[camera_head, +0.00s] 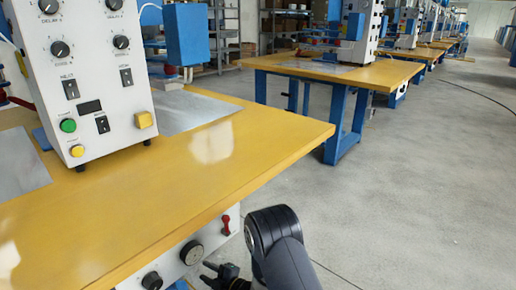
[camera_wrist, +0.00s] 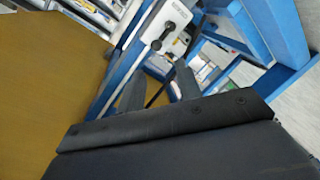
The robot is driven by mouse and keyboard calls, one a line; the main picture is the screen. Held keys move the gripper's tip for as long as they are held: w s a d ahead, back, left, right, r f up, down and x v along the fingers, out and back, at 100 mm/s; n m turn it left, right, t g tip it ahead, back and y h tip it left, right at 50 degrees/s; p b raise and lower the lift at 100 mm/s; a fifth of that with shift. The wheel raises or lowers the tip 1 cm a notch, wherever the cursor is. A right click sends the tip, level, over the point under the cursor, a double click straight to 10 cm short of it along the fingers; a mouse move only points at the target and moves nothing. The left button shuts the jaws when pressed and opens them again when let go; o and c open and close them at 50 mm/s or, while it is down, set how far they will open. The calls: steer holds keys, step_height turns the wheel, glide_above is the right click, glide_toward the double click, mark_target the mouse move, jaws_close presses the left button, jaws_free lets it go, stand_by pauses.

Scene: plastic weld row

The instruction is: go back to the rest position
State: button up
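My gripper (camera_wrist: 157,88) shows in the wrist view beyond its broad dark body. Its two dark fingers stand apart with nothing visible between them. Past the fingers are a blue table frame (camera_wrist: 118,65) and a white control box (camera_wrist: 172,27) with black knobs. In the head view, a dark rounded link of my arm is at the bottom centre, just right of the near table's front edge.
The near yellow table (camera_head: 200,165) carries a white control panel (camera_head: 90,75) with knobs and buttons. A red switch (camera_head: 226,225) and black knobs sit under its edge. A second yellow table (camera_head: 390,72) stands behind.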

steer(key=b+x, duration=0.3)
steer(key=x, duration=0.8)
steer(key=shift+r+b, duration=0.25)
steer(key=shift+b, duration=0.15)
